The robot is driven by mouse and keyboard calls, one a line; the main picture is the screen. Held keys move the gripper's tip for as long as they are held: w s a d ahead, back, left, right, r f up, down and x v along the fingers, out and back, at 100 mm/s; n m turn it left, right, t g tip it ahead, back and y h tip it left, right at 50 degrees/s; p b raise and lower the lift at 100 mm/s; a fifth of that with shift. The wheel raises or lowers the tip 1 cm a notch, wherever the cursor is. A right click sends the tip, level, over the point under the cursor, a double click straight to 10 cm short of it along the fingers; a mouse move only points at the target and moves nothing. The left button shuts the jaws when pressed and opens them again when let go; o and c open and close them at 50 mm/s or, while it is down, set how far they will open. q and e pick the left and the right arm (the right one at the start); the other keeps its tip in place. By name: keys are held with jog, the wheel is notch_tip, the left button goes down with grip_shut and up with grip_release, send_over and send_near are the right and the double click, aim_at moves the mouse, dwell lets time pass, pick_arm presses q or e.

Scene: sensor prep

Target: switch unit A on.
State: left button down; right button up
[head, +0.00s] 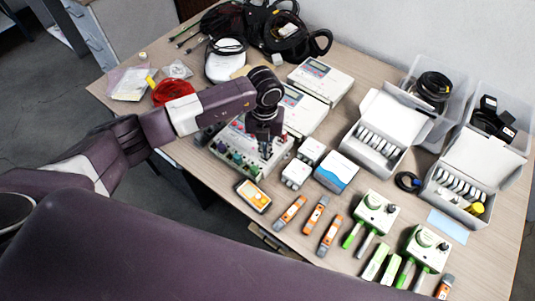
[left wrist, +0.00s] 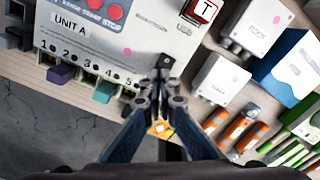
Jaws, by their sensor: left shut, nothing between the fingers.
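Unit A (head: 238,153) is a light grey box on the table with coloured connectors along its front edge. In the left wrist view, unit A (left wrist: 120,48) shows its printed name, red round buttons and numbered ports 1 to 5. A red square part marked T (left wrist: 204,11) shows at its upper right. My left gripper (head: 265,152) points down over the right part of unit A. Its fingers (left wrist: 163,78) are shut and empty, close to the unit's lower right edge. A small dark part shows at the fingertips; I cannot tell whether they touch it. My right gripper is out of view.
Small white boxes (head: 296,173) and a blue-white box (head: 336,172) stand right of unit A. An orange handheld device (head: 253,195) and several orange-grey sensors (head: 315,215) lie in front. More white units (head: 320,80) stand behind, with open boxes (head: 390,115) at right.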

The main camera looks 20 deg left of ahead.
pick_arm(q)
jog(key=shift+f+b, duration=0.6)
jog(key=shift+f, duration=0.2)
jog(key=shift+s+r, duration=0.1)
jog(key=shift+r+p, duration=0.75)
jog(key=shift+r, duration=0.1)
jog(key=shift+r+p, duration=1.75)
jog(key=shift+r, duration=0.85)
